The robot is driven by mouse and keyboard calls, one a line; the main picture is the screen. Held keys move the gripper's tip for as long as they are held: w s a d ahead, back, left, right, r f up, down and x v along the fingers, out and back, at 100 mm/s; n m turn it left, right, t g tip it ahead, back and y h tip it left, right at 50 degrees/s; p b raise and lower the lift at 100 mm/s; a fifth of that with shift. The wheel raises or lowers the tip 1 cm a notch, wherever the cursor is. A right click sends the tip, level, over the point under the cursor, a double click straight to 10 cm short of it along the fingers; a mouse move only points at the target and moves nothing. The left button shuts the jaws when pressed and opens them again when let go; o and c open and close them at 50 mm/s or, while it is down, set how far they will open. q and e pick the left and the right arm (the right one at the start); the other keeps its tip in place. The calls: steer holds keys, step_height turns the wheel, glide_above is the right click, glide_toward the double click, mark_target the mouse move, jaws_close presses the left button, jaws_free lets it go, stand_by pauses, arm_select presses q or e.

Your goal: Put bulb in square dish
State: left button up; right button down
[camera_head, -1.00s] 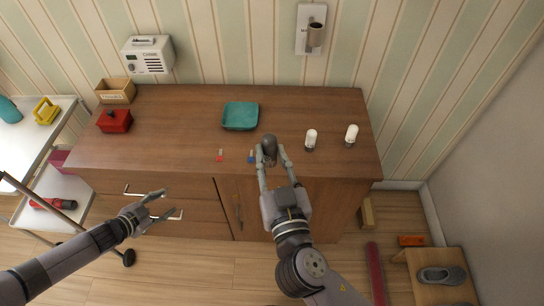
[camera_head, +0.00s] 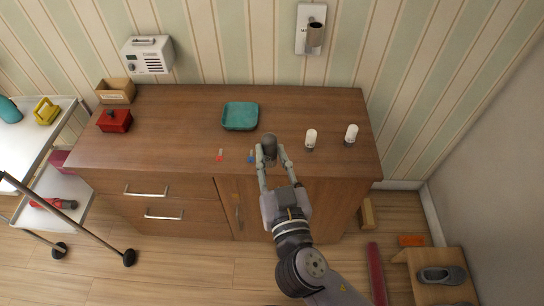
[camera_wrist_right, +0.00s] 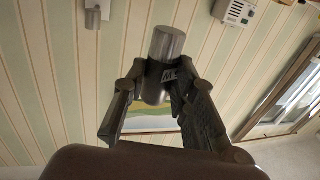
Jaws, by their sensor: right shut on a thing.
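A teal square dish (camera_head: 240,124) sits near the middle of the wooden cabinet top and looks empty. Two white bulbs, one nearer the middle (camera_head: 311,135) and one farther right (camera_head: 351,132), stand on the top. My left gripper is out of view.
Small red (camera_head: 220,156) and blue (camera_head: 250,157) items lie near the front edge. A red box (camera_head: 115,121), a cardboard box (camera_head: 116,92) and a white device (camera_head: 148,56) are at left. A wall fixture (camera_head: 312,30) hangs behind. The top between bulb and dish is clear.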

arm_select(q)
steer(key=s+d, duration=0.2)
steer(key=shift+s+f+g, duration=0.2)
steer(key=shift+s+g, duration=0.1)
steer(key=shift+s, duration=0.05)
arm_select(e)
steer(key=s+d+m+h, duration=0.1)
steer(key=s+d+h, duration=0.1)
steer(key=d, duration=0.8)
steer(key=s+d+f+m+h, duration=0.1)
steer(key=s+d+m+h, duration=0.1)
steer(key=d, duration=0.8)
steer(key=shift+s+d+f+t, duration=0.25)
steer(key=shift+s+f+t, duration=0.05)
steer(key=shift+s, duration=0.45)
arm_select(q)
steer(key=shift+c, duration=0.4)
arm_select(e)
steer(key=shift+a, duration=0.15)
